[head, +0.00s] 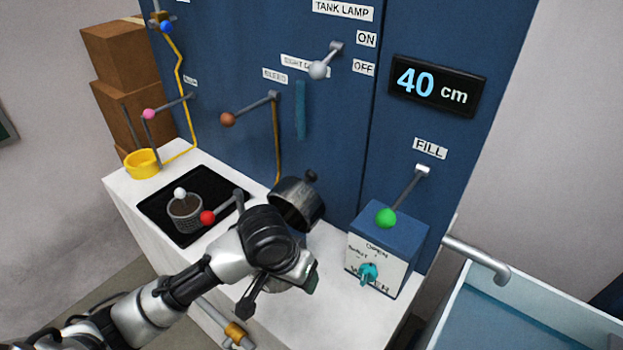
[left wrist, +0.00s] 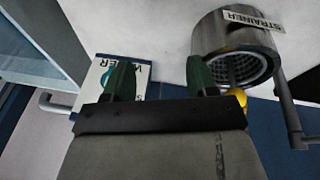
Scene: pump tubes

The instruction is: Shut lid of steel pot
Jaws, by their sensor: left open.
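A dark steel, round vessel-like part with a black knob (head: 297,203) shows in the head view just behind my left gripper, against the blue panel. It looks tilted; I cannot tell lid from pot body there, as my arm hides what lies below. In the left wrist view a steel cylinder (left wrist: 210,38) labelled STRAINER, with a grid inside, is beyond the fingers at the upper right. My left gripper (head: 282,290) is over the white counter, its fingers apart and empty; they also show in the left wrist view (left wrist: 160,82). My right gripper is out of view.
A blue WATER box with a teal knob (head: 370,272) stands right of my gripper. A green-ball lever (head: 386,217) hangs above it. A red-ball lever (head: 208,217) and a small mesh cup (head: 185,212) are left. A water tank (head: 530,310) is at lower right.

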